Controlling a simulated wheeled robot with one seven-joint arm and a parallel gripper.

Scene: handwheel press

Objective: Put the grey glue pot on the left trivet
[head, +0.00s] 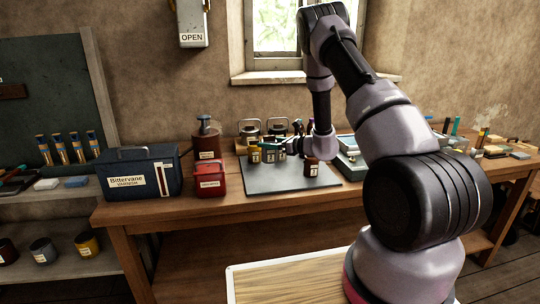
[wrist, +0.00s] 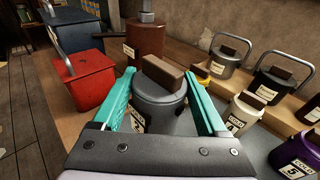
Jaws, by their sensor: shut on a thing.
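The grey glue pot (wrist: 160,104) is in the wrist view, with a brown block on its lid and a white label low on its side. My gripper (wrist: 159,80) has its teal fingers on both sides of this pot and is shut on it. In the head view my gripper is low over the dark mat (head: 290,179), among small labelled pots. I cannot tell whether the grey pot touches the mat. I cannot make out the left trivet for certain in either view.
A red box (wrist: 82,80), a blue box (wrist: 75,32) and a brown canister (wrist: 145,40) stand on the left. On the right are a white pot (wrist: 244,112), a purple pot (wrist: 290,152) and two pots with wire handles. The mat's front is mostly clear except a dark red jar (head: 311,168).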

